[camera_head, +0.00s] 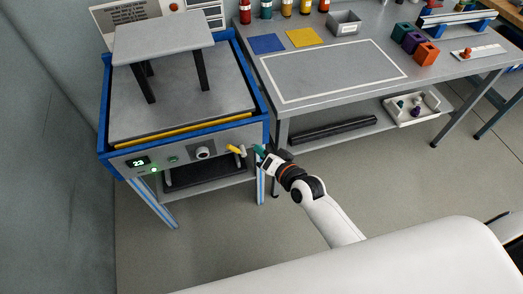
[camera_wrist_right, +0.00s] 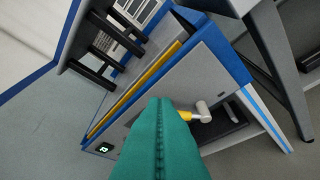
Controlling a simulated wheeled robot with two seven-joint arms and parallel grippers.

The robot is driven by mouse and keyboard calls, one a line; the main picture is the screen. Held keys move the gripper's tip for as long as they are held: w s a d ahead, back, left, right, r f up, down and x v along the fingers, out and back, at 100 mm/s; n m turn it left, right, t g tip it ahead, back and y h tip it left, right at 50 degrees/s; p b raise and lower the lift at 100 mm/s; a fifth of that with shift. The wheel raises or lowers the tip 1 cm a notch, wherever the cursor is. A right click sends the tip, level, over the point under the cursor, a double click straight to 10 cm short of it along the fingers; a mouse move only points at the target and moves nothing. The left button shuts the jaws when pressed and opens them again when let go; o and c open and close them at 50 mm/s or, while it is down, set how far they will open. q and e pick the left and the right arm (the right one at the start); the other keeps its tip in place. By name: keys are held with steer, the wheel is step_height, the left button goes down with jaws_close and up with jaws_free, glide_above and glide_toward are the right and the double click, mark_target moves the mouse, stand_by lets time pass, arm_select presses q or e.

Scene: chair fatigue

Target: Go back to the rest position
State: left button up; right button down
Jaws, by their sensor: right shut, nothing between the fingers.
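My right gripper (camera_head: 258,150) reaches in from the lower right of the head view to the front right corner of the blue-framed test machine (camera_head: 261,104). Its teal fingers (camera_wrist_right: 160,110) are pressed together in the right wrist view, with nothing between them. Just left of the fingertips in the head view is a yellow lever with a grey end (camera_head: 234,148) on the machine's front panel. The lever (camera_wrist_right: 198,112) also shows just right of the fingers in the wrist view; contact cannot be told. My left gripper is in neither view.
A grey stool (camera_head: 164,38) with dark legs stands on the machine. The panel has a lit green display (camera_head: 138,162). A grey workbench (camera_head: 425,75) to the right carries jars, coloured blocks and mats; its lower shelf holds a white tray (camera_head: 432,117). Open floor (camera_head: 400,180) lies in front.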

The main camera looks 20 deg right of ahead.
steer(key=shift+f, duration=0.1)
steer(key=s+d+f+n+g+h, duration=0.25)
steer(key=s+f, duration=0.45)
steer(key=f, duration=0.6)
steer(key=s+d+f+n+g+h, duration=0.1)
steer(key=s+d+f+g, duration=0.35)
steer(key=f, duration=0.75)
steer(key=s+d+f+n+g, duration=0.1)
steer(key=s+f, duration=0.4)
steer(key=s, duration=0.5)
steer(key=s+d+f+n+g+h, duration=0.1)
steer(key=s+f, duration=0.4)
steer(key=s, duration=0.5)
steer(key=s+d+f+n+g+h, duration=0.1)
steer(key=s+f+n+g, duration=0.2)
steer(key=s, duration=0.8)
step_height(320, 180, down, 2)
steer(key=shift+d+f+g, duration=0.1)
steer(key=shift+d+g, duration=0.25)
steer(key=shift+g, duration=0.05)
